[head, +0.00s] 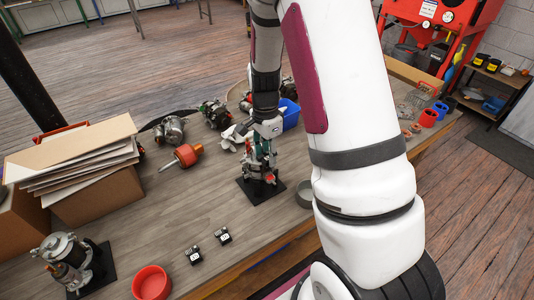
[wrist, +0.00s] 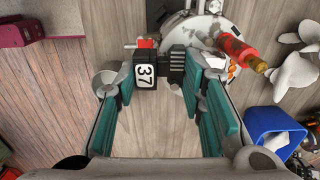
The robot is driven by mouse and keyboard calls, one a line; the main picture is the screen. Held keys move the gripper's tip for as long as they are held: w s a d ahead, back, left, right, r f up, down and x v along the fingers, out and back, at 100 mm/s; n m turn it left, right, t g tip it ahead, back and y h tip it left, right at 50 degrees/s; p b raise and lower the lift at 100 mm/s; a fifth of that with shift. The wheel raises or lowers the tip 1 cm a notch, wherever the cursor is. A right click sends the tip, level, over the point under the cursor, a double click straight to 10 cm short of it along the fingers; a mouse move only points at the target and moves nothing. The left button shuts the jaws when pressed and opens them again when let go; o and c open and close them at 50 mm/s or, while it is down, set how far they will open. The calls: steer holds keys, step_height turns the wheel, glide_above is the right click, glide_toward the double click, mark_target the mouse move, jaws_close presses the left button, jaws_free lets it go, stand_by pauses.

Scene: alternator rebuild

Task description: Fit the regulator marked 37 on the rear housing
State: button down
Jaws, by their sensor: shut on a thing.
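My gripper (wrist: 163,80) is shut on a small black regulator (wrist: 177,68) whose white label reads 37. The regulator sits between the teal fingertips in the wrist view. Just beyond it is the round silver rear housing (wrist: 203,22), with a red cylindrical part on it. I cannot tell whether the regulator touches the housing. In the head view my gripper (head: 262,138) is directly above the assembly on a black plate (head: 246,194), and its fingers partly hide it. The held regulator is not clear there.
Two black blocks with white labels (head: 194,255) (head: 222,235) lie on the bench near its front edge. A red bowl (head: 151,283) and another unit on a black plate (head: 65,260) are at lower left. A blue bin (wrist: 275,130) is right of the gripper.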

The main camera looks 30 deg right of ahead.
mark_target(265, 156)
steer(key=shift+w+f, duration=0.35)
stand_by(0.5)
steer(key=c, duration=1)
jaws_free()
steer(key=shift+f, duration=0.1)
steer(key=shift+o, duration=0.2)
steer(key=shift+a, duration=0.1)
step_height(265, 156, up, 8)
steer(key=shift+w+f, duration=0.1)
steer(key=shift+w, duration=0.05)
steer(key=shift+d+r+p, duration=0.2)
steer(key=shift+r+p, duration=0.8)
steer(key=shift+r, duration=1.15)
steer(key=shift+r, duration=0.1)
